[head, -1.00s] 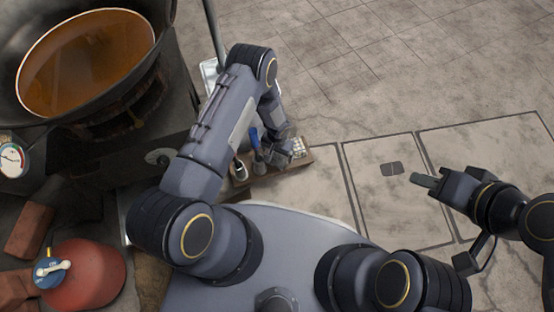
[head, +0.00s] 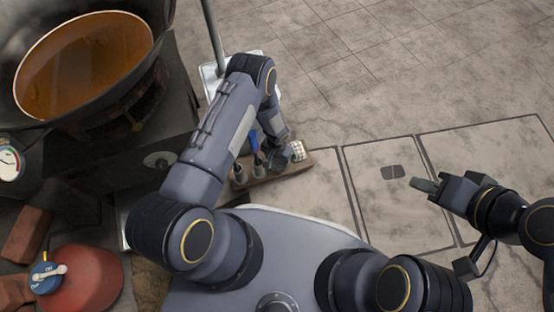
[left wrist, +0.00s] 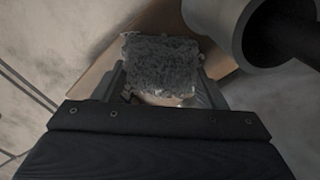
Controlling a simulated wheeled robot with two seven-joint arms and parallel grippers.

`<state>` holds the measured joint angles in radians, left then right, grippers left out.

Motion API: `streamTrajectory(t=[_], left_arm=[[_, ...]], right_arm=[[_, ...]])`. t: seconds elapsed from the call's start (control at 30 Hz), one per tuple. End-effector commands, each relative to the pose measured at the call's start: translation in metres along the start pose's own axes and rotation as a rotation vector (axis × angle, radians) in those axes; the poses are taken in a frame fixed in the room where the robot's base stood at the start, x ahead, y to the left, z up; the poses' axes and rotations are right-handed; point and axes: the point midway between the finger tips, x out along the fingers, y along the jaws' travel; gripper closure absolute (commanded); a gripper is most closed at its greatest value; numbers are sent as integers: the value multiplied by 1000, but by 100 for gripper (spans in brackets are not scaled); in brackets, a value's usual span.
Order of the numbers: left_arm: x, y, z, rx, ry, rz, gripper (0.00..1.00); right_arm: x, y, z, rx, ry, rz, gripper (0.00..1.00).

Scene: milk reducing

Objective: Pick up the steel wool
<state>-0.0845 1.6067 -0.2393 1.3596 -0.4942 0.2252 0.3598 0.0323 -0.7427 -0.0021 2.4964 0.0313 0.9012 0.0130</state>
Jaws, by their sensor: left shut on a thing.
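The steel wool (left wrist: 162,65) is a grey, rough-textured block between the fingers of my left gripper (left wrist: 162,82) in the left wrist view. In the head view the left gripper (head: 284,157) is low over a brown wooden board (head: 262,181), and a pale patch of the steel wool (head: 298,150) shows beside the fingers. The left gripper is shut on it. I cannot tell whether the wool is clear of the board. My right gripper (head: 425,185) is at the right over the floor, with no object seen in it. Its finger gap cannot be made out.
Bottle-like items (head: 239,172) and a blue-handled tool (head: 254,141) stand on the board close to the left gripper. A large pan of brown liquid (head: 85,65) is at the upper left. A red gas cylinder (head: 92,285) is at the lower left. Floor at the right is clear.

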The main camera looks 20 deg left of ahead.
Motion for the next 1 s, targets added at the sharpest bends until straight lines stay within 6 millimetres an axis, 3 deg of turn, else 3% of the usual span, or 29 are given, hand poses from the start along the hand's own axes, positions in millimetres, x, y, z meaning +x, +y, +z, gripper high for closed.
streamTrajectory(t=[0.27, 0.8, 1.0], left_arm=[[-26, 0, -1, 0, 2, 0, 63], [-140, 0, -1, 1, 3, 0, 63], [-169, 0, -1, 1, 1, 1, 63]], right_arm=[[-10, -4, -5, 0, 0, 0, 67], [-43, -20, -22, 0, 0, 0, 67], [-50, -23, -25, 0, 0, 0, 67]])
